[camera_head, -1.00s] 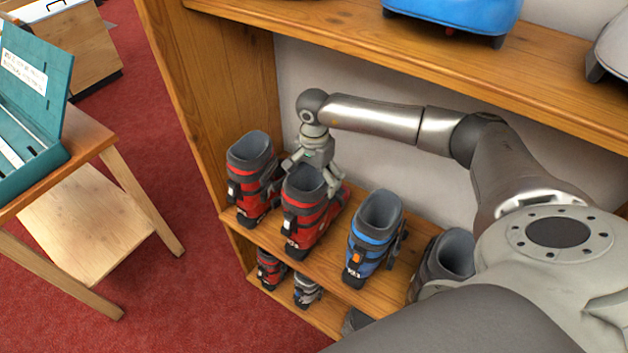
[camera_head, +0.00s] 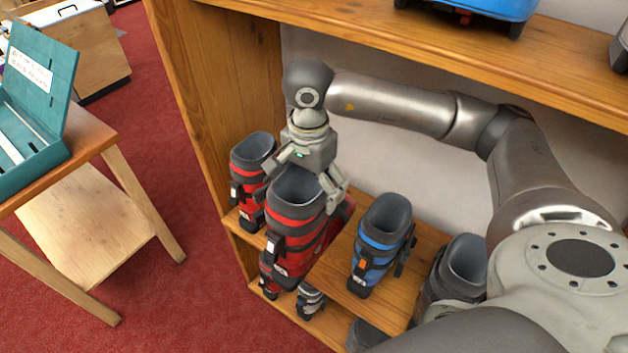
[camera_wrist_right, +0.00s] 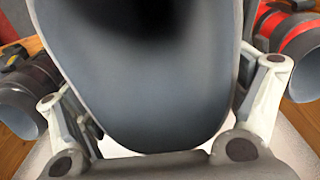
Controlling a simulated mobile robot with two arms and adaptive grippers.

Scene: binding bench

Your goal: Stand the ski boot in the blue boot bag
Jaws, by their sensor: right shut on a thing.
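A red and black ski boot (camera_head: 297,232) is held upright by my right gripper (camera_head: 305,172), whose fingers are shut on its upper cuff from either side. The boot hangs clear of the shelf, in front of its edge. In the right wrist view the grey cuff of the boot (camera_wrist_right: 155,100) fills the space between the fingers (camera_wrist_right: 160,130). My left gripper is not in view. No blue boot bag can be made out for certain; a blue object (camera_head: 490,5) on the upper shelf is cut off by the top of the picture.
A second red boot (camera_head: 250,175), a blue boot (camera_head: 381,245) and a dark grey boot (camera_head: 455,275) stand on the wooden shelf (camera_head: 345,285). Small boots sit on the tier below. A table (camera_head: 90,135) with a teal box (camera_head: 45,75) stands left. Red carpet lies between.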

